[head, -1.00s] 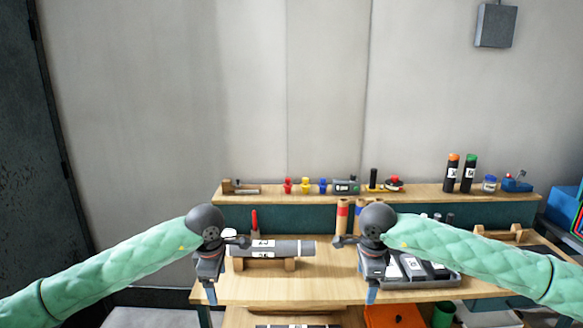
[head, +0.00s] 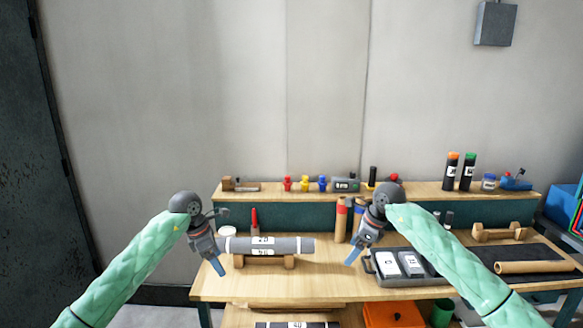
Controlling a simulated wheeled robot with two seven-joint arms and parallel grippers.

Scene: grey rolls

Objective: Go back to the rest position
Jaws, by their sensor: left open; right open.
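My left gripper (head: 218,268) hangs at the left end of the workbench, its blue fingertips pointing down, to the left of a grey roll. My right gripper (head: 353,257) is over the middle of the bench, fingers pointing down and left, beside the tray. Both hold nothing that I can see. The grey roll (head: 290,245) with white labels lies level on a wooden cradle (head: 262,262), apart from both grippers. Another dark roll (head: 297,325) shows at the bottom edge, on a lower shelf.
A grey tray (head: 372,267) with white-labelled items stands right of the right gripper. A brown roll (head: 535,267) lies on a dark mat. A raised shelf (head: 420,190) with small items runs along the back. An orange box (head: 393,315) is below. Bench front middle (head: 310,285) is clear.

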